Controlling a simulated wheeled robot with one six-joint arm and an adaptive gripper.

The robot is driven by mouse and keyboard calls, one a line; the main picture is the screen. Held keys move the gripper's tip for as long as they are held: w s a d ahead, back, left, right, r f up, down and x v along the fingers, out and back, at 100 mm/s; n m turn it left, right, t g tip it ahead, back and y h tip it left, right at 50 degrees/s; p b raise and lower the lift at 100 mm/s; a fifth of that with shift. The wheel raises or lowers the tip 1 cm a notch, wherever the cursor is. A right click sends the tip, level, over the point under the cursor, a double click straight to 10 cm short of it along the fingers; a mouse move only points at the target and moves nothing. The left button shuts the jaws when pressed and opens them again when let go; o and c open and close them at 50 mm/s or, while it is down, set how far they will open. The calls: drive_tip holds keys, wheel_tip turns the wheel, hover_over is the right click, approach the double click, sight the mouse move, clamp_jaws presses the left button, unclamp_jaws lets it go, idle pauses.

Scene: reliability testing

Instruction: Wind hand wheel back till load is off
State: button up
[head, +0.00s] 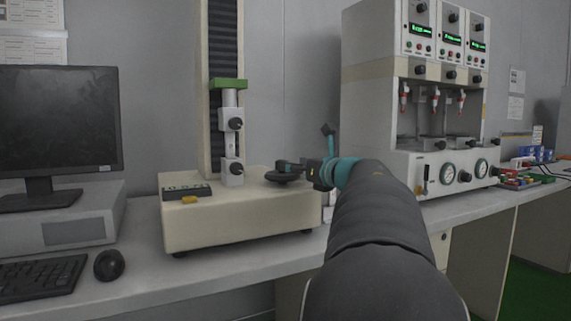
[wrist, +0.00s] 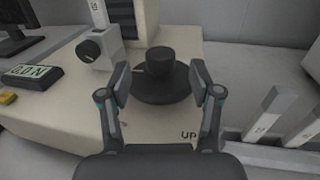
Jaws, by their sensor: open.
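The black hand wheel (head: 284,177) lies flat on top of the cream test machine base (head: 235,222), at its right side. The machine's column carries a green crosshead (head: 228,84) above two grey clamps with black knobs (head: 236,124).
A small display (wrist: 30,75) and a yellow button (head: 190,200) are on the machine base, left of the wheel. A monitor (head: 60,120), keyboard and mouse (head: 109,265) stand left. A larger instrument with gauges (head: 445,172) stands right. "UP" is marked on the base near the wheel.

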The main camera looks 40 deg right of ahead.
drive_tip(key=s, duration=0.6)
drive_tip(key=shift+s, duration=0.2)
drive_tip(key=shift+a, duration=0.15)
